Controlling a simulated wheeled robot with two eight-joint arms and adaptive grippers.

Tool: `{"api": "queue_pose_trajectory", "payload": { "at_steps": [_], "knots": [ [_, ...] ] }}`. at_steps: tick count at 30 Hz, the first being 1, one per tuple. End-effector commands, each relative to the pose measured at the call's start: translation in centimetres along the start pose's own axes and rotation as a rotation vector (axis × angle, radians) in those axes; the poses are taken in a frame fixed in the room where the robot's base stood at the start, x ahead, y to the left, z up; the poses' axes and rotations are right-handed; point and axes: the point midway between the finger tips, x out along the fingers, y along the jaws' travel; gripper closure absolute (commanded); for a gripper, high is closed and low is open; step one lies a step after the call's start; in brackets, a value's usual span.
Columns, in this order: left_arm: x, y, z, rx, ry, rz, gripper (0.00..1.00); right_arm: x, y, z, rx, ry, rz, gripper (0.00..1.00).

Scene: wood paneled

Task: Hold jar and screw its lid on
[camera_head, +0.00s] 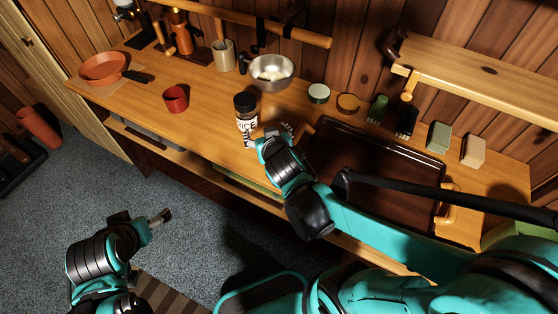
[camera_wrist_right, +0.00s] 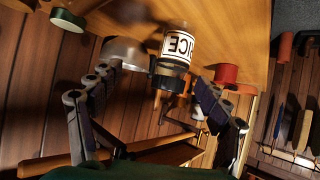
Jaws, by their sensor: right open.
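A spice jar (camera_head: 247,124) with a white label stands upright on the wooden counter near its front edge. A black lid (camera_head: 245,101) sits on its top; how tightly cannot be told. My right gripper (camera_head: 275,138) is beside the jar, on its right. In the right wrist view the jar (camera_wrist_right: 179,45) appears upside down with its black lid (camera_wrist_right: 168,74), between the spread fingers of my right gripper (camera_wrist_right: 155,88). No finger contact is clear. My left gripper (camera_head: 163,216) is low over the floor, away from the counter; its finger opening is unclear.
A red cup (camera_head: 175,99), a steel pot (camera_head: 270,73) and an orange pan (camera_head: 103,67) stand on the counter. A dark tray (camera_head: 365,165) lies right of the jar. Small containers (camera_head: 319,93) line the back. The counter between cup and jar is free.

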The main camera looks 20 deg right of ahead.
Motion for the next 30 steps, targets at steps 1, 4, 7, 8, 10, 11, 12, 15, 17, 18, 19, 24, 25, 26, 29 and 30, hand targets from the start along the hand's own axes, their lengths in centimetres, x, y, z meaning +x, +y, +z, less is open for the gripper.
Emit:
{"api": "queue_pose_trajectory", "payload": {
  "at_steps": [1,4,7,8,10,11,12,15,17,18,19,24,25,26,29,30],
  "knots": [
    [0.0,0.0,0.0,0.0,0.0,0.0,0.17,-1.1,0.7,0.7,-0.003,-0.045,0.004,0.23],
    [0.0,0.0,0.0,0.0,0.0,0.0,0.17,-3.4,1.5,2.2,-0.016,-0.143,-0.006,0.23],
    [0.0,0.0,0.0,0.0,0.0,0.0,0.17,-5.8,1.9,3.8,-0.032,-0.231,-0.03,0.23],
    [0.0,0.0,0.0,0.0,0.0,0.0,0.17,-6.5,1.9,4.3,-0.036,-0.253,-0.04,0.23],
    [0.0,0.0,0.0,0.0,0.0,0.0,0.17,-8.0,1.9,5.3,-0.047,-0.301,-0.062,0.23],
    [0.0,0.0,0.0,0.0,0.0,0.0,0.17,-8.6,1.9,5.6,-0.051,-0.318,-0.072,0.23],
    [0.0,0.0,0.0,0.0,0.0,0.0,0.17,-9.3,1.8,6.1,-0.055,-0.338,-0.085,0.23],
    [0.0,0.0,0.0,0.0,0.0,0.0,0.17,-10.6,1.7,6.9,-0.065,-0.373,-0.109,0.23],
    [0.0,0.0,0.0,0.0,0.0,0.0,0.17,-11.0,1.6,7.2,-0.068,-0.385,-0.12,0.23],
    [0.0,0.0,0.0,0.0,0.0,0.0,0.17,-11.2,1.5,7.3,-0.069,-0.39,-0.124,0.23],
    [0.0,0.0,0.0,0.0,0.0,0.0,0.17,-11.3,1.5,7.3,-0.07,-0.393,-0.126,0.23],
    [0.0,0.0,0.0,0.0,0.0,0.0,0.17,-11.4,1.5,7.4,-0.072,-0.396,-0.129,0.23],
    [0.0,0.0,0.0,0.0,0.0,0.0,0.17,-11.4,1.5,7.4,-0.072,-0.396,-0.129,0.23],
    [0.0,0.0,0.0,0.0,0.0,0.0,0.17,-11.4,1.5,7.4,-0.072,-0.396,-0.129,0.23],
    [0.0,0.0,0.0,0.0,0.0,0.0,0.17,-11.4,1.5,7.4,-0.072,-0.395,-0.128,0.23],
    [0.0,0.0,0.0,0.0,0.0,0.0,0.17,-11.4,1.5,7.4,-0.072,-0.395,-0.128,0.23]
  ]
}}
